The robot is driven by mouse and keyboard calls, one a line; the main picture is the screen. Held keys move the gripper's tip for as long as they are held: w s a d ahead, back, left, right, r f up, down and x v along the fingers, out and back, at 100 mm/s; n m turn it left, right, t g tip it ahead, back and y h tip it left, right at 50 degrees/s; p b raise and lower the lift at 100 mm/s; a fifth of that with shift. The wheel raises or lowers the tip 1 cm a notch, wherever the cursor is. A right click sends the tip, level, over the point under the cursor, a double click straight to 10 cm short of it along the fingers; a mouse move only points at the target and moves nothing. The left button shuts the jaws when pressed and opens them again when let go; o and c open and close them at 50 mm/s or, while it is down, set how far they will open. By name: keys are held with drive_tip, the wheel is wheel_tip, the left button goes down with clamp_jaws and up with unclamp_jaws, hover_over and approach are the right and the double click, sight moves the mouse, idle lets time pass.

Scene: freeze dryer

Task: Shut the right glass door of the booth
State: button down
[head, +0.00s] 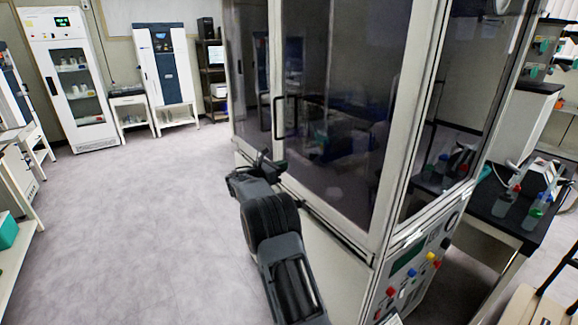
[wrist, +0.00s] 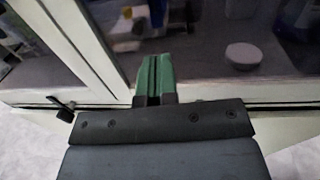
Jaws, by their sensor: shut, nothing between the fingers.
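The booth's right glass door (head: 335,110) is a tall dark pane in a pale frame, with a dark bar handle (head: 279,118) near its left edge. It looks nearly in line with the booth front; I cannot tell whether it is fully shut. The left glass door (head: 250,75) is beside it. My gripper (head: 268,158) is low in front of the seam between the doors, below the handle. In the wrist view its green fingers (wrist: 155,75) are together and empty, pointing at the lower part of the right door's glass (wrist: 215,25). Contact is unclear.
A control panel with coloured buttons (head: 415,275) is on the booth's lower right side. A dark bench (head: 510,205) with tubes stands at right. Open grey floor (head: 140,215) lies to the left, with a white cabinet (head: 75,80) at the back.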

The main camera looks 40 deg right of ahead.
drive_tip(key=a+b, duration=0.1)
drive_tip(key=a, duration=1)
drive_tip(key=shift+w+b, duration=0.4)
drive_tip(key=s+a+f+m+g+y, duration=0.1)
drive_tip(key=s+a+f+m+y, duration=0.4)
drive_tip(key=s+f+m+y, duration=0.45)
drive_tip(key=s+a+r+m+t+y, duration=0.1)
drive_tip(key=s+a+m+y, duration=0.3)
drive_tip(key=s+a, duration=0.4)
drive_tip(key=s+a+r+m+t+y, duration=0.1)
drive_tip(key=s+a+m+y, duration=0.3)
drive_tip(key=s+a, duration=0.4)
drive_tip(key=s+m+t, duration=0.1)
drive_tip(key=s, duration=0.6)
drive_tip(key=shift+s+t+y, duration=0.15)
drive_tip(key=shift+t+y, duration=0.2)
drive_tip(key=shift+t, duration=0.05)
drive_tip(key=c, duration=1.8)
unclamp_jaws()
drive_tip(key=shift+r, duration=0.1)
drive_tip(key=shift+c, duration=0.2)
